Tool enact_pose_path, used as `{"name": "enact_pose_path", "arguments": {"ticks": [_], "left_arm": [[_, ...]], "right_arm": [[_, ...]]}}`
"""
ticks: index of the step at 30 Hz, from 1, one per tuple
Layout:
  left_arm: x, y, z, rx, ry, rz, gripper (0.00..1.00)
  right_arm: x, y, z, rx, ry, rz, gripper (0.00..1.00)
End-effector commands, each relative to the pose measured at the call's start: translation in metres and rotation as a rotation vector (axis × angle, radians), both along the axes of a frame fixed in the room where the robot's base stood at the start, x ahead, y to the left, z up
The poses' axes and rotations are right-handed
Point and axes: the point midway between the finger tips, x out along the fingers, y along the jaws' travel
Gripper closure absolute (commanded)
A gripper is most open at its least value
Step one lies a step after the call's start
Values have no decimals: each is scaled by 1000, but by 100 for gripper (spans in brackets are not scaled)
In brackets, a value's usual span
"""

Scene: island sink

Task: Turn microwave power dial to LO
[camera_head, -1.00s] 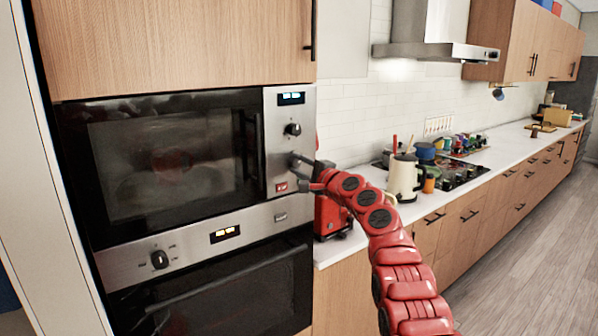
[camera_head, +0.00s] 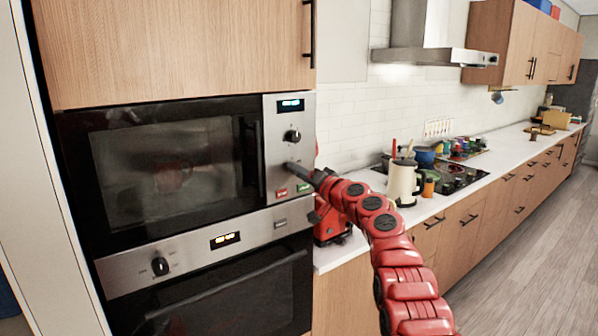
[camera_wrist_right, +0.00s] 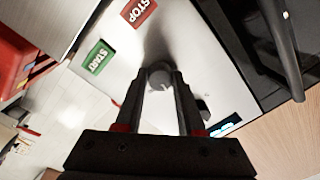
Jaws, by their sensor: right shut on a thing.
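The microwave (camera_head: 170,165) is built into the wall unit, with a steel control panel at its right side. An upper black dial (camera_head: 293,135) sits under the lit display. My right gripper (camera_head: 295,168) reaches the panel below it. In the right wrist view its two fingertips (camera_wrist_right: 161,80) are shut on a round grey lower dial (camera_wrist_right: 159,75), one finger on each side. The upper dial (camera_wrist_right: 203,106) is partly hidden behind a finger. No LO mark is legible. My left gripper is not in view.
A red STOP button (camera_wrist_right: 138,12) and green START button (camera_wrist_right: 93,60) lie close to the grasped dial. The microwave handle (camera_head: 259,150) stands out left of the panel. An oven (camera_head: 215,290) is below.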

Motion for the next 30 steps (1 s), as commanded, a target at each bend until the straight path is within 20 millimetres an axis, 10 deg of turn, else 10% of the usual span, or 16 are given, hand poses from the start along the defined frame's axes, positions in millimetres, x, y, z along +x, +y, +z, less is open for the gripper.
{"name": "enact_pose_path", "arguments": {"ticks": [28, 29, 30], "left_arm": [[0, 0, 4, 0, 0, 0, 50], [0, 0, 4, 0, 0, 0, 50], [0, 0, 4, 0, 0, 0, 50]], "right_arm": [[0, 1, -3, -163, -113, 3, 100], [0, 1, -3, -163, -113, 3, 58], [0, 1, -3, -163, -114, 3, 51]]}}
